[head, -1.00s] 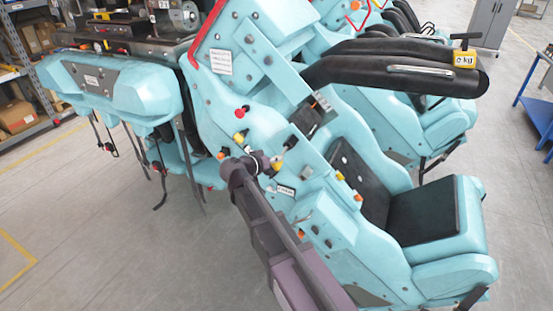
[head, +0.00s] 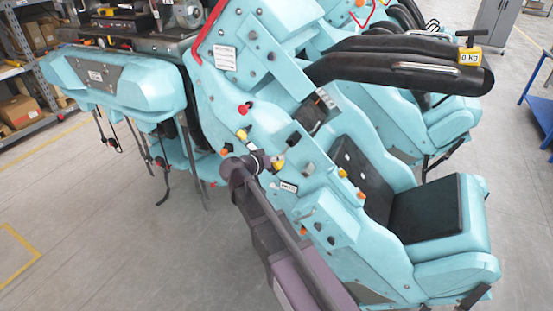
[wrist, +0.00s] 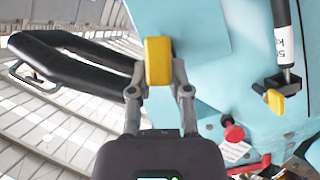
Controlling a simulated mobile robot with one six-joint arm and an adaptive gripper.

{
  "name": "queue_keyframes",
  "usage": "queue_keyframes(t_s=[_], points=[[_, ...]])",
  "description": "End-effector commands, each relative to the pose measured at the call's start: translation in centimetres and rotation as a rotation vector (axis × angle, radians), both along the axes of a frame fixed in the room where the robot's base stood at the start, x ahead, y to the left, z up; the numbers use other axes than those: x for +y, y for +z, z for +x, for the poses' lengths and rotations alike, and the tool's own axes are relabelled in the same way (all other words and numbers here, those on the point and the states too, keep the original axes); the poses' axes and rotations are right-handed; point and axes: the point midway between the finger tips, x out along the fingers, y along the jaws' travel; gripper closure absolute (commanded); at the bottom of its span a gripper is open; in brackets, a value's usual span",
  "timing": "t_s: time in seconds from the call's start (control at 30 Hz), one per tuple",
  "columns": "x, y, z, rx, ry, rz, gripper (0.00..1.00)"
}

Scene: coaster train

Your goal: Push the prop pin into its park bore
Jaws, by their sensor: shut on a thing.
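My gripper (wrist: 158,82) is shut on a yellow block-shaped handle (wrist: 158,60), which I take to be the prop pin's head. The handle stands upright between the fingertips in the wrist view, close against the turquoise seat panel. In the head view my gripper (head: 268,162) is at the side of the seat, with the yellow handle (head: 279,165) at its tip. The pin's shank and the park bore are hidden or cannot be made out.
A second yellow handle (wrist: 275,103) sits below a black and white cylinder (wrist: 286,45). A red knob (wrist: 233,132) is near it. Bare floor (head: 120,240) lies at left.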

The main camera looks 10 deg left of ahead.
Motion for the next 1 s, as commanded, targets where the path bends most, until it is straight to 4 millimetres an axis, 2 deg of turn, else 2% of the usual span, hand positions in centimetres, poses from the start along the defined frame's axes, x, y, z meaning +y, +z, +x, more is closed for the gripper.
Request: queue_keyframes(t_s=[1.0], points=[[1.8, 0.0, -5.2, -0.001, 0.0, 0.0, 1.0]])
